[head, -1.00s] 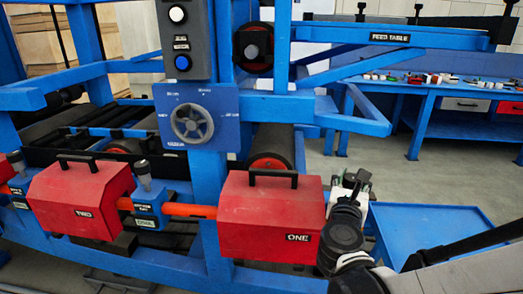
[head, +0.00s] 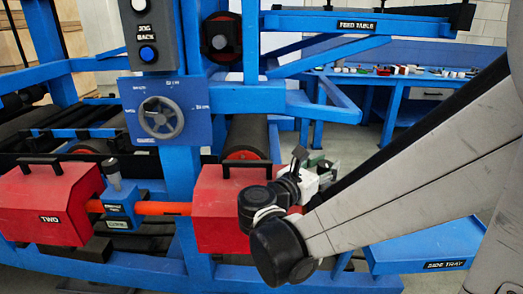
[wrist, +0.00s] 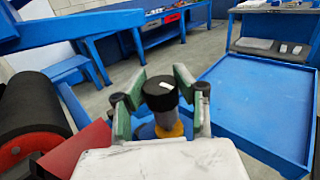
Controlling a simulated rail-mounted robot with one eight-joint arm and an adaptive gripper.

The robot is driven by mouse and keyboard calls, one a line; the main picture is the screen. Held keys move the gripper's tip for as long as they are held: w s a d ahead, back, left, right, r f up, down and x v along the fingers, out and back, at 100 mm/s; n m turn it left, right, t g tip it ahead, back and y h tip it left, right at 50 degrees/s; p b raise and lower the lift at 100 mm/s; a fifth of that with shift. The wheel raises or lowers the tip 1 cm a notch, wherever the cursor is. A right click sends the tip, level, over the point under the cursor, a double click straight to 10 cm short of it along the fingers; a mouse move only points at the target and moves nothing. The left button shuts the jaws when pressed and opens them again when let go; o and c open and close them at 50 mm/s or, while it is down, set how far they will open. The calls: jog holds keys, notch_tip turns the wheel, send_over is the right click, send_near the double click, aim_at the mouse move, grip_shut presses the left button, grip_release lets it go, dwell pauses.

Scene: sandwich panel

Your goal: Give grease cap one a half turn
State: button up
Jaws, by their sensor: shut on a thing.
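The grease cap (wrist: 160,93) is black and round with a white mark on top, seen in the wrist view. It stands on a yellow neck (wrist: 168,126) over a blue base. My gripper (wrist: 161,88) has its green fingers on both sides of the cap and is shut on it. In the head view my gripper (head: 326,168) is at the right end of the red cover (head: 215,205), partly behind my wrist.
A roller (wrist: 28,118) and a red cover edge (wrist: 75,150) are close on the left. Cover two (head: 50,203) and a handwheel (head: 161,117) are farther left.

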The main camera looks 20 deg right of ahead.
dwell(0.3)
jog(key=o, duration=1.3)
jog(key=shift+v, duration=6)
